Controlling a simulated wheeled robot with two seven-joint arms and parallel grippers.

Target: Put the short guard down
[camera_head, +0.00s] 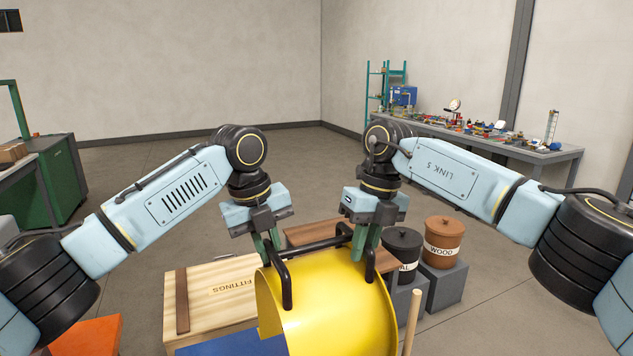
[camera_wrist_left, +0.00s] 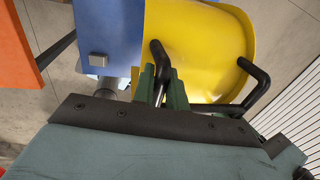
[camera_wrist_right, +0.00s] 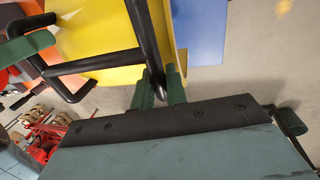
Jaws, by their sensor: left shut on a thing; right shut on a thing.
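The short guard (camera_head: 335,310) is a yellow curved cover with black bar handles, low in the middle of the head view. It also fills the top of the left wrist view (camera_wrist_left: 205,60) and shows in the right wrist view (camera_wrist_right: 100,35). My left gripper (camera_head: 272,245) is shut on the guard's left black handle. My right gripper (camera_head: 365,243) is shut on its right black handle. The two grippers hold it from above. The guard's underside is hidden, and I cannot tell whether it rests on anything.
A wooden box marked FITTINGS (camera_head: 220,292) stands left of the guard, with a blue surface (camera_head: 235,346) in front. A black bin (camera_head: 403,247) and a brown WOOD bin (camera_head: 443,240) stand on grey blocks at right. A cluttered bench (camera_head: 500,145) is farther back. Open floor lies behind.

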